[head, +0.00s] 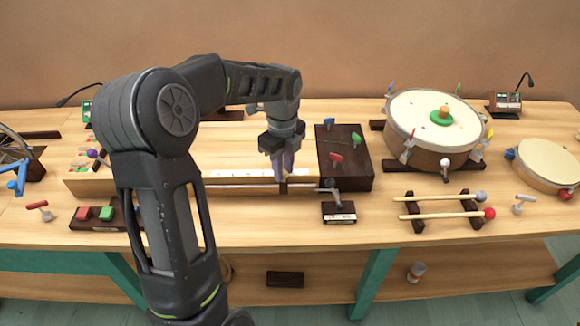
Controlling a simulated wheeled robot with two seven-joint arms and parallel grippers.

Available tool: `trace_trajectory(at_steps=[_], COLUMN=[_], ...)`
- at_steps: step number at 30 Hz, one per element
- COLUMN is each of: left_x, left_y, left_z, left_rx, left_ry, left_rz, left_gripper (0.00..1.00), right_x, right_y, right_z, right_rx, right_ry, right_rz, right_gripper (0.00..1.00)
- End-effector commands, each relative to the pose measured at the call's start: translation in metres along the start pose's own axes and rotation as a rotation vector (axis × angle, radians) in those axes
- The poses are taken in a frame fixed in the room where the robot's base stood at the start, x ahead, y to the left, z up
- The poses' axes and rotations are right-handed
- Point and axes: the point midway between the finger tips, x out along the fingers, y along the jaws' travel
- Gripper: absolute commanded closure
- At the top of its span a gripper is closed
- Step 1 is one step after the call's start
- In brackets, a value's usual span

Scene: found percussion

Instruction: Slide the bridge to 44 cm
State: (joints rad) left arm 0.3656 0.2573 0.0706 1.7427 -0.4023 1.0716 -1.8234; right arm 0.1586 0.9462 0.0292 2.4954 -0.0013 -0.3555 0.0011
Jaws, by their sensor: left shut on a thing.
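A long wooden string box (240,189) lies across the middle of the table, with a pale scale strip along its top. The bridge (284,184) is a small brown block on the right part of this box. My left gripper (281,166) points down over it and is shut on the bridge. The fingers cover much of the bridge. The scale marks are too small to read. My arm hides part of the box's left portion. My right gripper is not in view.
A dark box (358,172) with red and green pegs stands just right of the string box. A small dark stand with a grey knob (338,210) is in front. A large drum (435,118) and two mallets (440,214) lie further right.

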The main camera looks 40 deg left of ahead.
Motion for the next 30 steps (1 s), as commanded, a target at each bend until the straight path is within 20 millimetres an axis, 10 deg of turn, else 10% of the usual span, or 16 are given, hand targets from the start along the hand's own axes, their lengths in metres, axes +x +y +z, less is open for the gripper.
trace_trajectory(at_steps=[10, 21, 22, 30], left_x=[-0.002, -0.001, -0.001, -0.001], left_y=[0.059, 0.065, 0.065, 0.065], left_z=[0.06, 0.066, 0.066, 0.065], left_rx=[-0.006, -0.001, -0.001, -0.001], left_ry=[-0.003, -0.003, -0.003, -0.002], left_rz=[-0.002, -0.002, -0.003, -0.001], left_gripper=[1.0, 1.0, 0.76, 0.55], right_x=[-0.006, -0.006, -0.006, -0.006], right_y=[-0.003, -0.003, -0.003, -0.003], right_z=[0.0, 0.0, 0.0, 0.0], right_rx=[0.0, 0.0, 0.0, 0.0], right_ry=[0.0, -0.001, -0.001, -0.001], right_rz=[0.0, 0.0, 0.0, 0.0], right_gripper=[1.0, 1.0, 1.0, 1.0])
